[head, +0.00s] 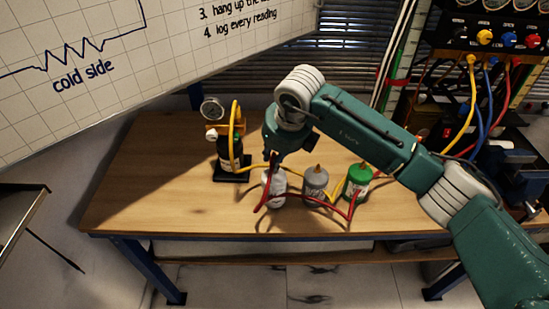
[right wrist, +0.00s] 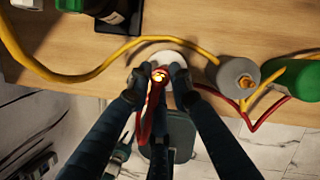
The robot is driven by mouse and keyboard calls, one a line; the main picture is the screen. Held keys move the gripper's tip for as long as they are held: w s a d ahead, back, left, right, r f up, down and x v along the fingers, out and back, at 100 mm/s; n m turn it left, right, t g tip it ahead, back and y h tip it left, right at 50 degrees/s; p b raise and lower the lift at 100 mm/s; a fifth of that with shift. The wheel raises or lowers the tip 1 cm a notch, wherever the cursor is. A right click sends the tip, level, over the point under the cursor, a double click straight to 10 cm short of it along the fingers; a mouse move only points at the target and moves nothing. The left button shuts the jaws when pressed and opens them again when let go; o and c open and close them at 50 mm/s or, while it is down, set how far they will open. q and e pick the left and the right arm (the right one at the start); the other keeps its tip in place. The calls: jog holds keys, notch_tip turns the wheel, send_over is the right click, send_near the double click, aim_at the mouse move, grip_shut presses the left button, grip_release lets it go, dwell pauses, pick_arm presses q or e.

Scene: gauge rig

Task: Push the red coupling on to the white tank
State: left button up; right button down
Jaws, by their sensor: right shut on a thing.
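The white tank (head: 275,187) stands near the front edge of the wooden bench. My right gripper (head: 272,160) is directly above it, pointing down. In the right wrist view, the right gripper (right wrist: 159,80) is shut on the red coupling (right wrist: 157,88), with brass showing at its end. A red hose hangs from the coupling. The coupling is over the top of the white tank (right wrist: 173,58), whose rim shows behind the fingers. The fingers hide the tank's outlet, so I cannot tell whether the coupling touches it. My left gripper is not in view.
A grey tank (head: 315,184) and a green tank (head: 358,179) stand close by on the right. A black bottle with a gauge (head: 229,150) stands behind left. Yellow hose (head: 265,169) and red hose (head: 325,210) cross the bench (head: 130,195). Its left part is clear.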

jog(key=shift+f+b, duration=0.25)
jog(key=shift+b, duration=0.1)
dwell(0.6)
dwell(0.3)
jog(key=c, duration=1.7)
grip_release()
jog(key=shift+r, duration=0.1)
jog(key=shift+o, duration=0.2)
jog(key=o, duration=0.5)
jog(key=shift+r, duration=0.1)
